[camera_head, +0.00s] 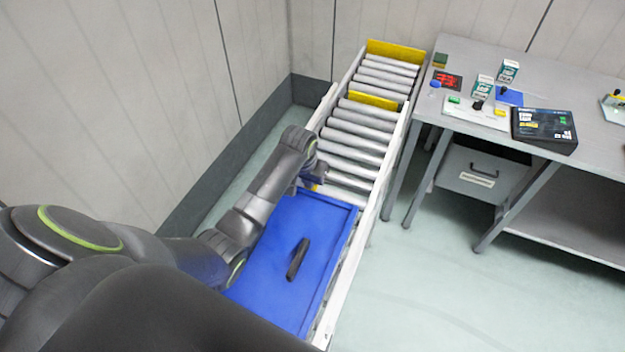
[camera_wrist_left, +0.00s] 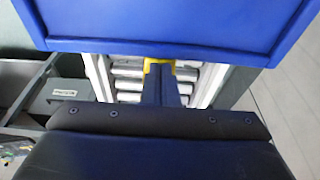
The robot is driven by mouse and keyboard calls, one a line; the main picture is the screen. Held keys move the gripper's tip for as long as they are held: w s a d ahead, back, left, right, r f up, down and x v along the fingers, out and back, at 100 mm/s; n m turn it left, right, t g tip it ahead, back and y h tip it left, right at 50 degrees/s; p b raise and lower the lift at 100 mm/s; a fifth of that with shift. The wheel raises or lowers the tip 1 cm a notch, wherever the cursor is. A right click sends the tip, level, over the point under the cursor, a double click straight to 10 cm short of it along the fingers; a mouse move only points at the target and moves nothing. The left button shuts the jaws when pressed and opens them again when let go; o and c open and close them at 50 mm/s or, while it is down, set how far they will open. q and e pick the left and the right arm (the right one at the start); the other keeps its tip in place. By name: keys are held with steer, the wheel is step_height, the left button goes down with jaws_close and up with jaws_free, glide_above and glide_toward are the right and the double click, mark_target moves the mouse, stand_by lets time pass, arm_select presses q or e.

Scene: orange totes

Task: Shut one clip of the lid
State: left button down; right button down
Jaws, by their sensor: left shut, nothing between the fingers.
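The blue lid (camera_head: 325,235) lies on the roller conveyor in the head view, with a dark bar-shaped piece on top. Its rim (camera_wrist_left: 165,45) crosses the top of the left wrist view. A small yellow piece (camera_head: 315,187), possibly a clip, shows at the lid's far end; yellow also shows at the fingertips in the wrist view (camera_wrist_left: 158,63). My left gripper (camera_head: 318,178) is shut and empty at that far end, beside the lid's edge. I cannot tell whether it touches the yellow piece. My right gripper is not in view.
The roller conveyor (camera_head: 352,150) runs away behind the lid, with a yellow bar across it and a yellow end plate (camera_head: 395,51). A grey workbench (camera_head: 475,60) with boxes and devices stands to the right. A panelled wall is on the left. Open floor lies at the lower right.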

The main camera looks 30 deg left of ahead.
arm_select(q)
steer(key=shift+w, duration=0.2)
stand_by(0.4)
steer(key=shift+w+a+b, duration=0.1)
steer(key=shift+w+b, duration=0.2)
steer(key=shift+w, duration=0.6)
